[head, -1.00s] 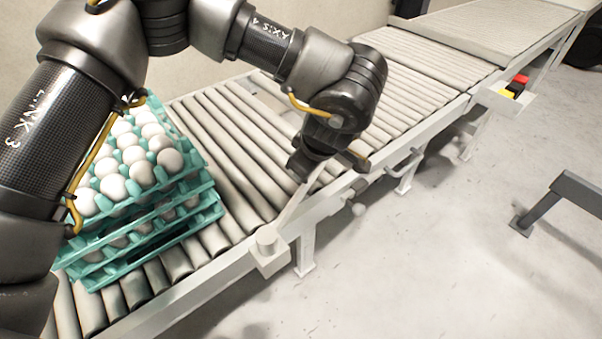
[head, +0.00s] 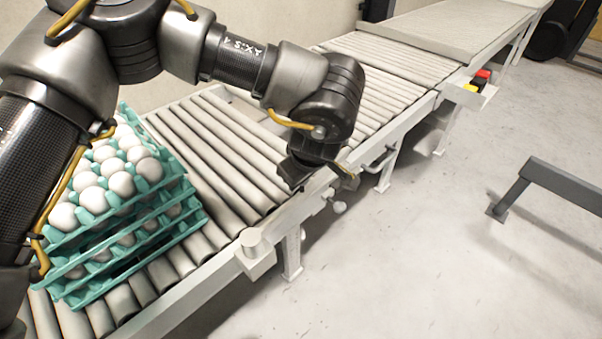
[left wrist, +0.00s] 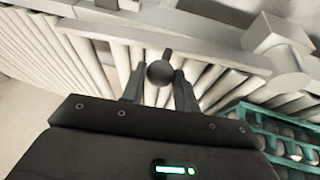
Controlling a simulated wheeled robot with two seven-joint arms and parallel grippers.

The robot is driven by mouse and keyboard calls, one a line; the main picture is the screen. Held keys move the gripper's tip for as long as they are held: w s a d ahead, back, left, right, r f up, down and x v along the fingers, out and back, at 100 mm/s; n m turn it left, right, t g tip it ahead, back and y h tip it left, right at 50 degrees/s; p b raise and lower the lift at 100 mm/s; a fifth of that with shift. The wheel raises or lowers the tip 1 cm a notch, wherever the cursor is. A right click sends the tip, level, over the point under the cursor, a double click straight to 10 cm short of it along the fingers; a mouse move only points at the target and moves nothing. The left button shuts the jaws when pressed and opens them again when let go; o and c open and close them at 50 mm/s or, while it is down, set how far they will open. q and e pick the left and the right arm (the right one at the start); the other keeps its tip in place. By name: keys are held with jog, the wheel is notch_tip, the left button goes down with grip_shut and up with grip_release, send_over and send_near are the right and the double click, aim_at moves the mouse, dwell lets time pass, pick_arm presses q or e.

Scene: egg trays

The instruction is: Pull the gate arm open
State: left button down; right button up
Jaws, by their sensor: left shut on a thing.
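My left gripper (head: 292,178) is low at the near side rail of the roller conveyor. In the left wrist view its two fingers (left wrist: 160,88) are shut around a dark round knob (left wrist: 160,73), which I take as the gate arm's handle. A pale bar (left wrist: 215,55), apparently the gate arm, runs behind the knob toward the pivot block (left wrist: 275,35). The pivot block also shows in the head view (head: 252,243) on the near rail. My wrist hides most of the arm in the head view, so its exact angle is unclear. My right gripper is not in view.
Teal trays of white eggs (head: 150,178) are stacked on the rollers at the left; they also show at the lower right of the left wrist view (left wrist: 245,115). Rollers (head: 215,130) beyond the stack are bare. A grey floor frame (head: 560,185) stands at the right.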

pick_arm(q)
jog(key=c, duration=1.1)
grip_release()
jog(key=shift+o, duration=0.2)
jog(key=v, duration=1)
jog(key=shift+r, duration=0.35)
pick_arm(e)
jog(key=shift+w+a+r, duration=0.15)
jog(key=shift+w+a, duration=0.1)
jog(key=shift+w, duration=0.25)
pick_arm(q)
jog(key=shift+s, duration=0.1)
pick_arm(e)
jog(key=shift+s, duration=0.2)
